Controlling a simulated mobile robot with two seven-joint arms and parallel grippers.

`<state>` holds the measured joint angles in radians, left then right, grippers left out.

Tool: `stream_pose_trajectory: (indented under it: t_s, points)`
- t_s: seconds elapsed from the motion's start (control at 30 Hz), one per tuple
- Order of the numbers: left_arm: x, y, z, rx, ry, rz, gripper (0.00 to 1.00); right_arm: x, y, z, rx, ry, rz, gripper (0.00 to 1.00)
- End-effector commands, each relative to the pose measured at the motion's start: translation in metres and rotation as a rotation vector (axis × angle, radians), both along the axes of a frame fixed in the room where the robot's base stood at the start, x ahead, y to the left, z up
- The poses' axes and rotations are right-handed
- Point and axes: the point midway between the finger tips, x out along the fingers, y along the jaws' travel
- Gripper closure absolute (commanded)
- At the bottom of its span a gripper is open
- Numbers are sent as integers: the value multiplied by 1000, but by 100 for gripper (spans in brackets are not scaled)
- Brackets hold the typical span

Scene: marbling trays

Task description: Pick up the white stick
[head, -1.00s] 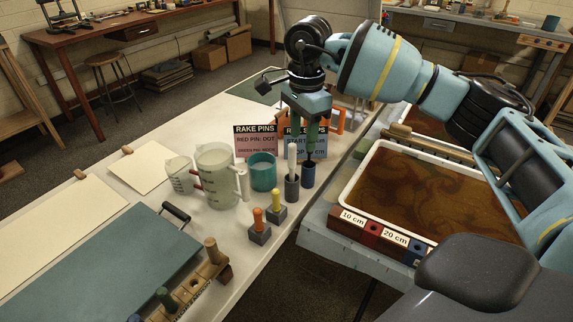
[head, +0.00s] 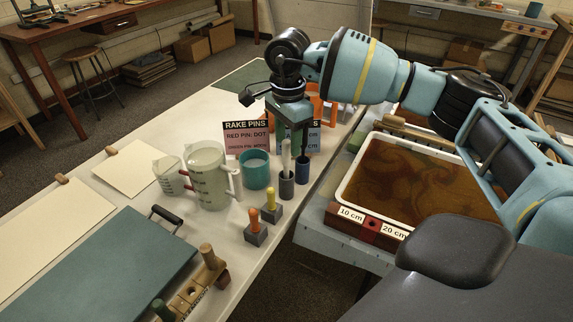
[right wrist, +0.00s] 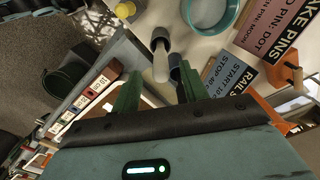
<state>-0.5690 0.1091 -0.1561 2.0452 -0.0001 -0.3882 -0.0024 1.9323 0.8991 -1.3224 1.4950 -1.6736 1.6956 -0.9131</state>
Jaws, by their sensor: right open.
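The white stick (head: 287,152) stands upright in a grey holder (head: 287,186) on the white table. My right gripper (head: 293,143) is open above it, pointing down, with its green fingers close around the top of the stick in the head view. In the right wrist view the white stick (right wrist: 161,66) shows between the two green fingertips (right wrist: 160,76), its end toward the camera and the grey holder (right wrist: 160,37) beyond it. I cannot tell whether a finger touches it. My left gripper is out of view.
A blue holder (head: 302,190) with a dark stick stands just right of the grey one. A teal cup (head: 256,173), a measuring jug (head: 207,178) and a sign (head: 246,138) are close by. Orange (head: 254,220) and yellow (head: 271,197) pegs stand in front. A tray (head: 345,190) of brown liquid lies right.

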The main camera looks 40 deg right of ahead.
Motion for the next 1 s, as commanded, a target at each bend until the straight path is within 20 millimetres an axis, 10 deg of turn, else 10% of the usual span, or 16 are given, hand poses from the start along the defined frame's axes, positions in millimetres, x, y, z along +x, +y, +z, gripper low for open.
stream_pose_trajectory:
  t_s: [0.53,0.87,1.0]
  points:
    - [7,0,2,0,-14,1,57,1,2,-34,0,-1,-1,56]
    - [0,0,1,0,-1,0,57,1,2,-34,1,-1,-1,99]
    - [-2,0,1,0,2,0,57,1,2,-34,1,-1,-1,100]
